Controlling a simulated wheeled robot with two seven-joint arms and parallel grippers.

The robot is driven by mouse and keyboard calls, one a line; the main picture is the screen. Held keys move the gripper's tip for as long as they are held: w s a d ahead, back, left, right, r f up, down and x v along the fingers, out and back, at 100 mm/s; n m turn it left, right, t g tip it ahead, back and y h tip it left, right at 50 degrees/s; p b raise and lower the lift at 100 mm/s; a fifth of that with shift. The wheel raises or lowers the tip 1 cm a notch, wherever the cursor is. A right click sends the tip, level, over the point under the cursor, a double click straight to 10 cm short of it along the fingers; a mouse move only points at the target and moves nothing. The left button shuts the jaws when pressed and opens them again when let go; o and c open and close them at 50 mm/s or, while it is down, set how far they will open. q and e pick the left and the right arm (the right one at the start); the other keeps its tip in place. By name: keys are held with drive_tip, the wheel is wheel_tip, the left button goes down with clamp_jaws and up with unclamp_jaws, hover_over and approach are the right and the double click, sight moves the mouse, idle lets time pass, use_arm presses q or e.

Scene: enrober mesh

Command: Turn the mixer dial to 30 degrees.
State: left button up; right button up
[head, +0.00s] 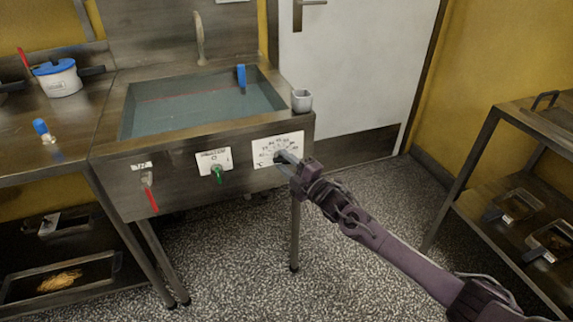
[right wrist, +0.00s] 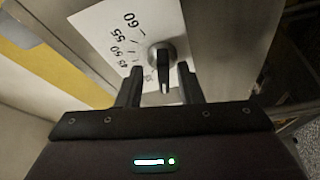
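The mixer dial (right wrist: 161,56) is a dark round knob with a light-tipped pointer on a white scale plate (right wrist: 105,25). In the right wrist view the numbers 45 to 60 show; lower numbers cannot be read. The pointer points down the picture, toward my gripper, away from the 60. In the head view the plate (head: 292,139) is at the right of the sink front, with the knob mostly hidden by my gripper. My right gripper (right wrist: 160,84) is open, its fingers apart on either side of the pointer, with visible gaps. It also shows in the head view (head: 284,157). My left gripper is out of view.
A green knob (head: 217,173) and a red lever (head: 150,199) are on the same sink front. A grey cup (head: 301,100) stands on the sink's right corner. A shelf rack (head: 481,165) stands at the right, with open floor between.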

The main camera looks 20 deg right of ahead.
drive_tip(key=shift+w, duration=0.1)
